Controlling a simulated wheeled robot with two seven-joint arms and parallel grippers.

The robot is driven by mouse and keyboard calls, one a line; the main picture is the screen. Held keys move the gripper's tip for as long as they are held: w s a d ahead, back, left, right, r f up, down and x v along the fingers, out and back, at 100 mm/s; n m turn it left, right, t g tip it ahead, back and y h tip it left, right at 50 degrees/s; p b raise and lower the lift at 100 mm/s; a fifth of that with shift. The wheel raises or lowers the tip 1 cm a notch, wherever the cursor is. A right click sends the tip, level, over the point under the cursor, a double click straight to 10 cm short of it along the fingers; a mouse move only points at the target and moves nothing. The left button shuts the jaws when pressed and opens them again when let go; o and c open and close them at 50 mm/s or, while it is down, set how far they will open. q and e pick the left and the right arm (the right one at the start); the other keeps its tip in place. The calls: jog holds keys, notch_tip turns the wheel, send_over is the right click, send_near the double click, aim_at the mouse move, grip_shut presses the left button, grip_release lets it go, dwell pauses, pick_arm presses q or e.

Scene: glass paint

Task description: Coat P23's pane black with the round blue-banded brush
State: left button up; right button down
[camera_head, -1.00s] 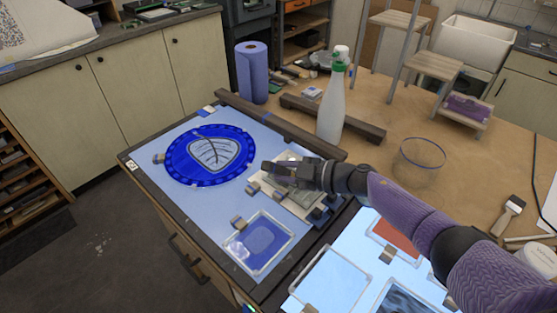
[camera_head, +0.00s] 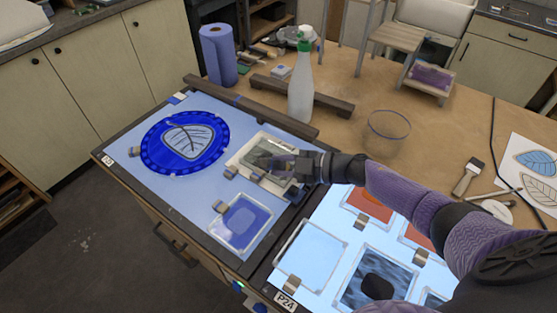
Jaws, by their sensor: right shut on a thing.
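My right gripper (camera_head: 284,166) reaches in from the right, low over a pale tray (camera_head: 240,161) with a dark, mottled pane (camera_head: 262,153) in it. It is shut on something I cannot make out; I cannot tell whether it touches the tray. A light blue board (camera_head: 140,185) lies under the tray, with a label (camera_head: 107,161) too small to read. The board also bears a round blue leaf pane (camera_head: 186,142) and a clipped blue pane (camera_head: 240,222). I cannot pick out the round blue-banded brush. My left gripper is not in view.
A lit board labelled P24 (camera_head: 285,300) holds several clipped panes, one with a black oval (camera_head: 377,286). A white spray bottle (camera_head: 301,92), wooden bars (camera_head: 255,110), a glass bowl (camera_head: 388,127) and a flat brush (camera_head: 467,178) stand or lie beyond. The bench middle is fairly clear.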

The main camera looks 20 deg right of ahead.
jog(key=shift+r+p, duration=0.3)
jog(key=shift+r, duration=0.2)
jog(key=d+b, duration=0.1)
jog(key=w+d+b, duration=0.1)
jog(key=b, duration=0.1)
jog(key=w+d+b, duration=0.1)
jog(key=d, duration=0.1)
jog(key=shift+w+d, duration=0.1)
jog(key=shift+w, duration=0.15)
jog(key=shift+f, duration=0.1)
jog(key=shift+f+b, duration=0.3)
jog(key=shift+b, duration=0.15)
jog(key=shift+f, duration=0.25)
